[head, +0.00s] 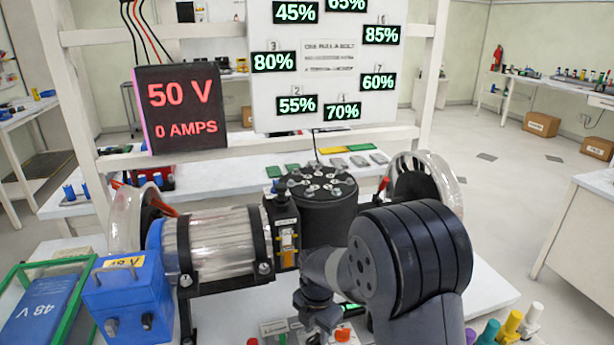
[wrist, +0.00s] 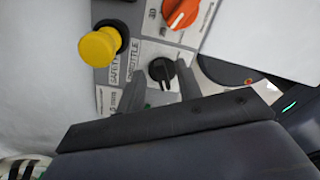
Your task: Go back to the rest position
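My gripper (head: 318,312) hangs low over the near part of the rig in the head view, pointing down at a small panel. In the wrist view, its two fingers (wrist: 160,92) stand apart. A black throttle knob (wrist: 160,70) with a white pointer line shows between and just beyond the fingertips. I cannot tell whether either finger touches the knob. Nothing is seen held in the gripper. The arm's dark links cover part of the panel in the head view.
In the wrist view, a yellow button (wrist: 98,46) and an orange dial (wrist: 181,12) flank the knob. The black bolted cylinder (head: 318,200) and clear-cased motor (head: 222,245) stand close. A blue box (head: 130,298) sits left; coloured pegs (head: 510,325) stand lower right.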

